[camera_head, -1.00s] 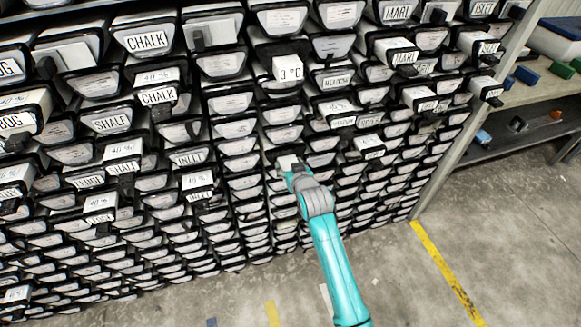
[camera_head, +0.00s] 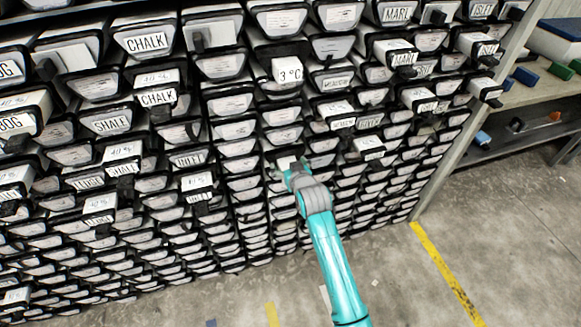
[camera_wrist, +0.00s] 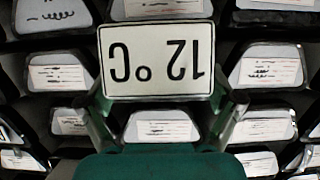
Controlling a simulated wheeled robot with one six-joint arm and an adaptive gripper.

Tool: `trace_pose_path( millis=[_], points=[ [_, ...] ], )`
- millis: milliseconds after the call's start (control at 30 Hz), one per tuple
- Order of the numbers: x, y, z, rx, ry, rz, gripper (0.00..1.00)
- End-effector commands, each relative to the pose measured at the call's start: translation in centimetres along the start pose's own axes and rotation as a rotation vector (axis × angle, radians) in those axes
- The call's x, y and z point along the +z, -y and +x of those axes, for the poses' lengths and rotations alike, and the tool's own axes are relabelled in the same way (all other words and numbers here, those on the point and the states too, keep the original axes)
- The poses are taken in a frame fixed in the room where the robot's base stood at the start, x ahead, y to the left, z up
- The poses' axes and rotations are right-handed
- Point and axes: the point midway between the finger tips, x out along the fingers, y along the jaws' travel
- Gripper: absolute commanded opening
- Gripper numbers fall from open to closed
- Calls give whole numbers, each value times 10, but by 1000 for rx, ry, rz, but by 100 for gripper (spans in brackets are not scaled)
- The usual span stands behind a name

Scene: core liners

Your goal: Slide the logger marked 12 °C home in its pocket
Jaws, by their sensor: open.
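The logger marked 12 °C (camera_wrist: 156,60) fills the upper middle of the wrist view, with its white label upside down. It stands out from its pocket. In the head view only a small pale part of the logger (camera_head: 286,162) shows beyond my gripper (camera_head: 291,174). In the wrist view my gripper (camera_wrist: 165,104) is open, its two green fingers apart near the label's lower left and lower right corners. I cannot tell whether either finger touches the logger. The pocket's opening is hidden behind the label.
The rack is full of labelled core liners. A logger marked 3 °C (camera_head: 288,70) juts out above. Protruding boxes marked CHALK (camera_head: 157,97) and INLET (camera_head: 197,182) stand to the left.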

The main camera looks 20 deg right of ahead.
Motion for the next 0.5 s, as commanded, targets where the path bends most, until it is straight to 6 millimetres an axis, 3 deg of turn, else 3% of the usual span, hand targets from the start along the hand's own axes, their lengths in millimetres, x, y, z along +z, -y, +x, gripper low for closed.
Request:
trace_pose_path(
  millis=[167, 500],
  points=[
    [0, 0, -16, 0, -2, 0, 91],
    [0, 0, -82, 0, -2, 0, 91]
  ],
)
